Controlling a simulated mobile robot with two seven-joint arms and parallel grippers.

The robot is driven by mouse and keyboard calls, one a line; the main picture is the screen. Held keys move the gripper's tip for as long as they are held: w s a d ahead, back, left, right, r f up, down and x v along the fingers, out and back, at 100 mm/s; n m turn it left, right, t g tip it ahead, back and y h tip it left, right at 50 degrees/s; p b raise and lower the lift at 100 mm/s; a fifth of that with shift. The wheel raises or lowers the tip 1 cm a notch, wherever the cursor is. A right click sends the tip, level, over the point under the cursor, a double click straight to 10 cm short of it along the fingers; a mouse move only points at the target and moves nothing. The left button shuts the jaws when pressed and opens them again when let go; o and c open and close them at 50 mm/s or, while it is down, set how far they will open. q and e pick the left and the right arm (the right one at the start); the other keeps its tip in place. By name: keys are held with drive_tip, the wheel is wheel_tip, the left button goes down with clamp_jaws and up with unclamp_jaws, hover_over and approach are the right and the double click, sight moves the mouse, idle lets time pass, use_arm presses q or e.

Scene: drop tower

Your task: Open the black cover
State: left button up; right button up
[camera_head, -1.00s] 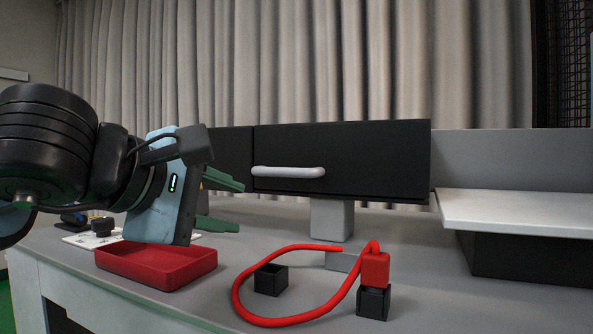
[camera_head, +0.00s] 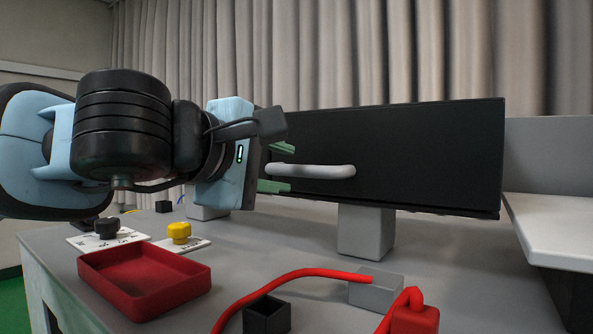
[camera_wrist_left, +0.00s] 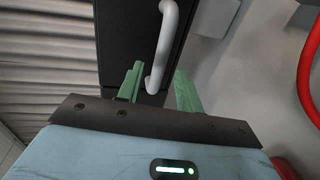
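The black cover (camera_head: 420,150) is a long dark box front on grey supports, and it looks closed. A light grey bar handle (camera_head: 310,171) runs along its left part. My left gripper (camera_head: 282,168) has its green fingers spread at the left end of the handle. In the left wrist view the handle (camera_wrist_left: 163,45) reaches down to between the two green fingertips (camera_wrist_left: 160,82), with gaps beside it. Whether a finger touches it I cannot tell. My right gripper is in neither view.
A red tray (camera_head: 145,282) sits at the front left of the grey table. Behind it are a black knob (camera_head: 107,229) and a yellow knob (camera_head: 179,232) on white plates. A red cable (camera_head: 262,289) and a small black box (camera_head: 267,315) lie in front. A white shelf (camera_head: 560,230) stands at right.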

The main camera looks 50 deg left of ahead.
sight(292, 169)
use_arm(q)
drive_tip(key=x, duration=0.4)
drive_tip(key=shift+w+a+f, duration=0.1)
drive_tip(key=shift+w, duration=0.3)
clamp_jaws()
